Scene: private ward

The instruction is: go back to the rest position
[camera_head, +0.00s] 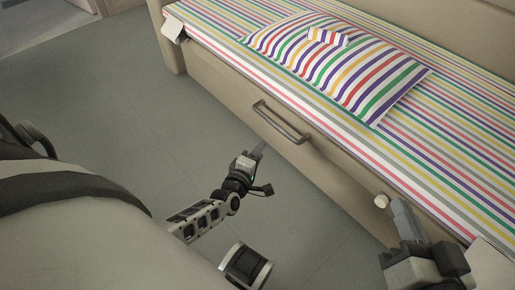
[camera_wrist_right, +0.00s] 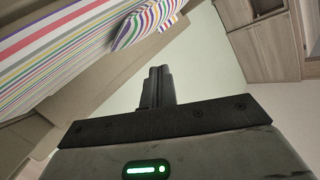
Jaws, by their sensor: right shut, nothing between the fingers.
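My left gripper (camera_head: 257,150) is over the floor in the head view, beside the bed's side panel and below the grey handle (camera_head: 282,122). It looks empty, and its fingers are seen too narrowly to tell whether they are apart. My right gripper (camera_head: 401,212) is at the lower right, close to the bed's edge. Its fingers also show in the right wrist view (camera_wrist_right: 158,87), together and with nothing between them.
A bed with a striped sheet (camera_head: 455,125) runs along the right. A striped pillow (camera_head: 370,75) lies on it, with a small striped object (camera_head: 328,37) on top. The floor (camera_head: 130,100) at left is clear.

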